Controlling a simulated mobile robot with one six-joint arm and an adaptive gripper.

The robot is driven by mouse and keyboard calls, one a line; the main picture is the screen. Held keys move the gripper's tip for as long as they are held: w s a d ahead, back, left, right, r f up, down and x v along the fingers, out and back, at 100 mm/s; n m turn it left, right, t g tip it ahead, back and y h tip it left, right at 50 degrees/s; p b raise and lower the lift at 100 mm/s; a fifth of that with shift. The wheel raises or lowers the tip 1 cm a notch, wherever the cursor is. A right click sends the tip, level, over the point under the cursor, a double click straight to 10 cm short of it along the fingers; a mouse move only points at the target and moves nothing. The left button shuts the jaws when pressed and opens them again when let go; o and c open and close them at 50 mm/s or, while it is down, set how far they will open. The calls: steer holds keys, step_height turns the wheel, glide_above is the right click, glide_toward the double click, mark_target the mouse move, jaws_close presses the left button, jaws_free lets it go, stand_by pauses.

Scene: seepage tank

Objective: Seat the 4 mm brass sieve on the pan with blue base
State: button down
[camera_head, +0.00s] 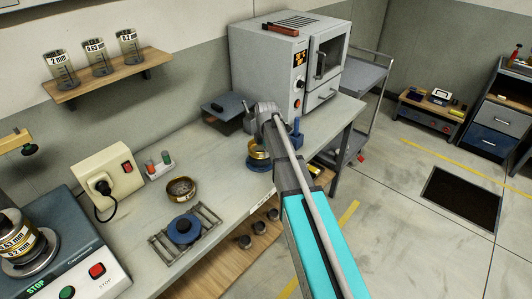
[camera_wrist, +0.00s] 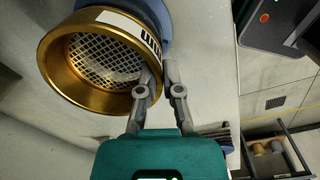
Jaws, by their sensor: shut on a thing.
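A brass sieve (camera_wrist: 52,70) with a wire mesh floor and a white label fills the upper left of the wrist view. My gripper (camera_wrist: 155,75) is shut on its rim at the right side. In the head view the brass sieve (camera_head: 257,151) shows beside my gripper (camera_head: 266,136), partly hidden by the arm. A blue base (camera_head: 258,167) shows directly below it; a blue round part (camera_wrist: 157,14) also shows behind the sieve in the wrist view. I cannot tell whether the sieve touches the pan or is fully seated. The label's size is not readable.
Another brass sieve (camera_head: 181,190) stands on the bench. A blue round piece (camera_head: 185,229) sits on a metal rack (camera_head: 160,246). A grey oven (camera_head: 280,65) stands behind my arm. A shaker with stacked sieves (camera_head: 25,247) is at left. The bench between is mostly clear.

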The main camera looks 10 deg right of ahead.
steer(key=shift+f+b, duration=0.35)
steer(key=shift+f, duration=0.05)
steer(key=c, duration=0.7)
jaws_free()
